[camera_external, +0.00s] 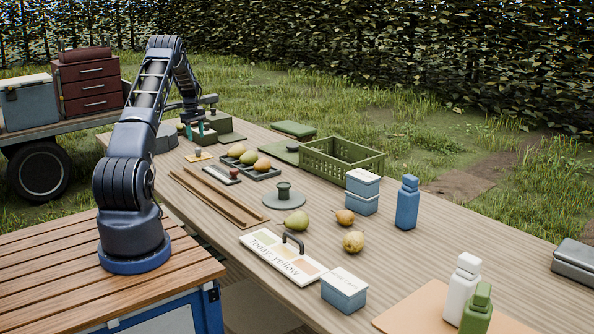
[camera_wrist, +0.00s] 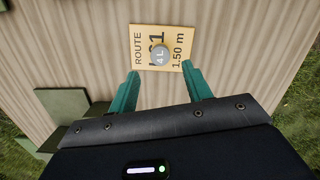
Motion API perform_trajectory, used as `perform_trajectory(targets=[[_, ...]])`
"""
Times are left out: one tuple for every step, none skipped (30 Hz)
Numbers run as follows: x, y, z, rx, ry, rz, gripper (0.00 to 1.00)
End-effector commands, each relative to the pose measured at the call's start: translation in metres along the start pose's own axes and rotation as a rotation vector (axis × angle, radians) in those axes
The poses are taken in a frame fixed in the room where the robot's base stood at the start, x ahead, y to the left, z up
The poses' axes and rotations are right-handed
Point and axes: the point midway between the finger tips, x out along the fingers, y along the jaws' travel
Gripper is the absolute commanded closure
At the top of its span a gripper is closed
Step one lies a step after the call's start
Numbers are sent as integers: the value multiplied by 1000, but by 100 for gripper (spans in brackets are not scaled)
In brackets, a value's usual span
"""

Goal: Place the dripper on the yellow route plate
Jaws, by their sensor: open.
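The yellow route plate (camera_wrist: 144,36) lies flat on the table in the wrist view, printed with "ROUTE" and "1.50 m". A small round grey dripper (camera_wrist: 160,56) marked "4 L" appears over the plate's middle and covers part of its lettering. In the external view the plate (camera_external: 193,158) lies near the table's left edge, with the small grey dripper (camera_external: 198,152) on it. My gripper (camera_wrist: 162,72) has its two teal fingers spread with nothing between them. The dripper is just beyond the fingertips in the wrist view. In the external view my gripper (camera_external: 194,130) is behind the plate.
A grey divided tray (camera_external: 262,174) with several pears sits right of the plate, near a small red-topped object (camera_external: 234,173). Wooden rails (camera_external: 218,198) lie in front. A green crate (camera_external: 343,160) stands farther right. Green blocks (camera_external: 230,137) are close to my gripper.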

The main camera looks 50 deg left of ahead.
Motion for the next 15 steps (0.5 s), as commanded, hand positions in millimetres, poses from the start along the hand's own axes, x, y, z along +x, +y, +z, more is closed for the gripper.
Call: perform_trajectory(targets=[[-9,0,0,0,1,1,51],[-14,0,0,0,0,0,51],[-20,0,0,0,0,1,51],[-24,0,0,1,1,1,51],[-28,0,0,1,1,1,51],[-32,0,0,1,0,0,51],[-35,0,0,1,0,0,51],[-37,0,0,1,0,0,51],[-40,0,0,0,0,0,51],[-41,0,0,0,0,0,51],[-42,0,0,0,0,-1,51],[-44,0,0,0,0,-1,51],[-44,0,0,0,0,-1,51],[-44,0,0,0,0,-1,51],[-45,0,0,0,0,-1,51]])
